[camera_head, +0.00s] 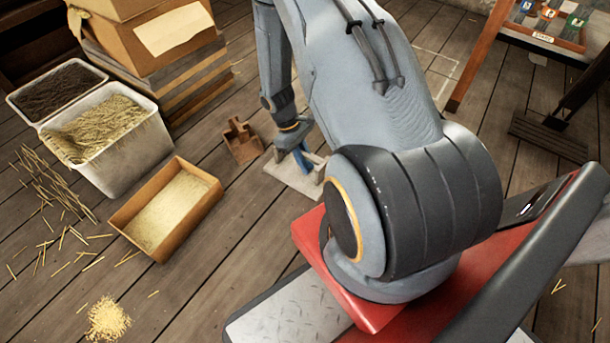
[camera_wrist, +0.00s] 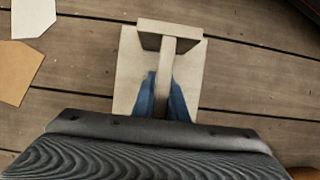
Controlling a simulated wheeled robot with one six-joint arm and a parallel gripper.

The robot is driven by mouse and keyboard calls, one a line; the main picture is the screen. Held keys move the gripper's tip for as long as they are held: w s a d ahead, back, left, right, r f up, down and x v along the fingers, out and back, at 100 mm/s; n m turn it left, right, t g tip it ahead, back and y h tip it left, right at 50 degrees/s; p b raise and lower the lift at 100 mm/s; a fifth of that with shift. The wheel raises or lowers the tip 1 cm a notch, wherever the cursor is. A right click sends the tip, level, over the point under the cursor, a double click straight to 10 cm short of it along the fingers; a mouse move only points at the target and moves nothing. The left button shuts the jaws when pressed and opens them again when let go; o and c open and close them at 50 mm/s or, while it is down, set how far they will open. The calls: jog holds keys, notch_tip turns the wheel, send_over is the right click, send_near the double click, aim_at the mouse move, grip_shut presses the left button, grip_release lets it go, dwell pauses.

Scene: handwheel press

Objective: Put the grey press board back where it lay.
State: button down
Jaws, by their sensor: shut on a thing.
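The grey press board (camera_head: 283,172) is a pale flat plate with a raised handle. In the head view it is at or just above the plank floor, beyond my base; I cannot tell if it touches. My gripper (camera_head: 303,158) has blue fingers, shut on the board's handle from above. In the wrist view the pale plate (camera_wrist: 129,75) lies below the handle bar, with a blue finger of my gripper (camera_wrist: 163,98) on each side of the bar. My arm hides part of the board in the head view.
A small brown wooden piece (camera_head: 241,141) stands close left of the board. An open box of straw-coloured bits (camera_head: 200,211), a white two-part bin (camera_head: 148,138) and stacked cartons (camera_head: 138,68) stand left. Pale lines mark the floor (camera_head: 446,56) at upper right. Planks between are mostly clear.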

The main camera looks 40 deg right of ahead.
jog(key=shift+f+b, duration=1.3)
jog(key=shift+f, duration=1.3)
jog(key=shift+f, duration=0.15)
jog(key=c, duration=1.8)
grip_release()
jog(key=shift+o, duration=0.2)
jog(key=p+v, duration=0.5)
jog(key=v, duration=0.7)
jog(key=shift+s+r+p, duration=0.1)
jog(key=shift+r+p, duration=0.15)
jog(key=shift+p, duration=0.15)
